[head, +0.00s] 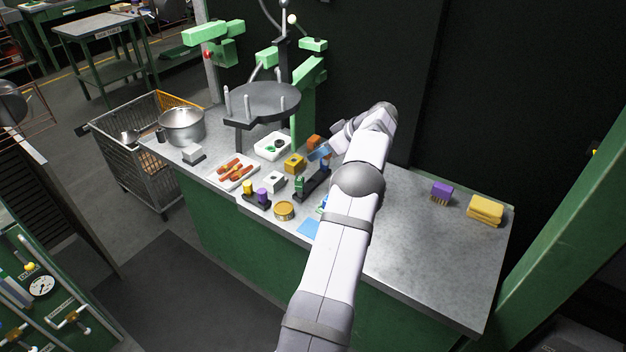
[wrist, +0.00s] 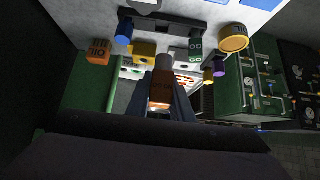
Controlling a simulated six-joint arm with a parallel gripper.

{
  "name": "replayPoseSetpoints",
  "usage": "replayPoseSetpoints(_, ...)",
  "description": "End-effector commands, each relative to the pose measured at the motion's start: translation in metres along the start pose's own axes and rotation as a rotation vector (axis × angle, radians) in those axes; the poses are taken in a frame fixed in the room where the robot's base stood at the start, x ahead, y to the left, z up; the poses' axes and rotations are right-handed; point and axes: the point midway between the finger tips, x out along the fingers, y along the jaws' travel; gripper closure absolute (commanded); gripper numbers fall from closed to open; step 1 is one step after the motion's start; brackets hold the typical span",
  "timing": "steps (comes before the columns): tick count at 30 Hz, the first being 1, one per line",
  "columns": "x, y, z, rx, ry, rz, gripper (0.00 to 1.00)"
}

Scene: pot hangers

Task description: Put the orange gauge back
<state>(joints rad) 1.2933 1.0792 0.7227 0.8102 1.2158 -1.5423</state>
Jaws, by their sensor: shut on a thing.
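My gripper (wrist: 164,98) is shut on the orange gauge (wrist: 161,90), which has an orange handle and a grey cylindrical end, in the wrist view. In the head view my gripper (head: 321,153) is over the back of the bench, partly hidden by my arm. A black rack (wrist: 170,20) stands apart from the held gauge in the wrist view. A blue piece (wrist: 124,31) and a green piece (wrist: 195,46) are at its two ends. The rack also shows in the head view (head: 316,185), with the green piece (head: 299,183) at its near end.
An orange block (head: 314,141) and yellow block (head: 294,164) are near my gripper. A white block (head: 273,182), second black rack (head: 257,201), brass tin (head: 283,210) and sausage tray (head: 233,173) crowd the left. A purple brush (head: 441,191) and yellow cloths (head: 485,209) lie right, with clear bench around.

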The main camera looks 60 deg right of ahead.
Motion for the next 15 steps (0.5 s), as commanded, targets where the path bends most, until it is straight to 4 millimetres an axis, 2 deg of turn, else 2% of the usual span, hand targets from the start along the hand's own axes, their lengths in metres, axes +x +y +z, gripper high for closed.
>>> replayPoseSetpoints(1,0.003,0.003,-0.008,-0.001,0.0,-0.002,1.0)
replayPoseSetpoints(6,0.02,0.007,-0.022,-0.001,0.0,-0.002,1.0)
replayPoseSetpoints(15,0.037,0.007,-0.035,0.001,0.002,0.001,1.0)
